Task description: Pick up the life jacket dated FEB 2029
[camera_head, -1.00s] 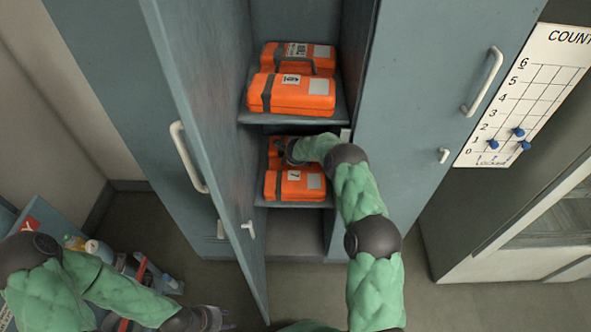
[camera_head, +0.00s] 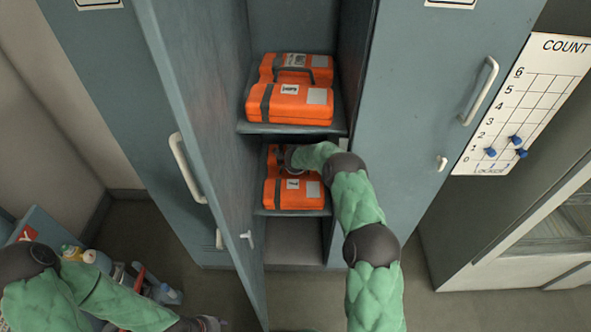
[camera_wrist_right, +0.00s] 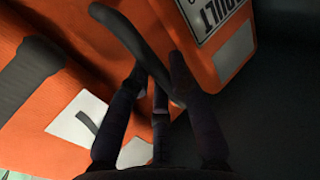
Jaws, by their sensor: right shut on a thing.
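Orange life jacket cases with dark straps and white labels lie on two shelves of the open locker. On the upper shelf are a front case (camera_head: 305,105) and a rear case (camera_head: 318,66). The lower shelf holds a front case (camera_head: 300,194) and another behind it, partly hidden by my right arm. My right gripper (camera_wrist_right: 160,82) is shut on the dark handle (camera_wrist_right: 133,45) of an orange case (camera_wrist_right: 75,85). A label (camera_wrist_right: 215,18) beside it shows rotated, cut-off letters; I cannot read a date. My left gripper (camera_head: 210,324) is at the bottom edge, mostly cut off.
The open locker door (camera_head: 195,130) stands left of the shelves; a closed door (camera_head: 430,110) is on the right. A count board (camera_head: 530,100) with blue pegs hangs farther right. A blue bin (camera_head: 45,235) with bottles stands at lower left.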

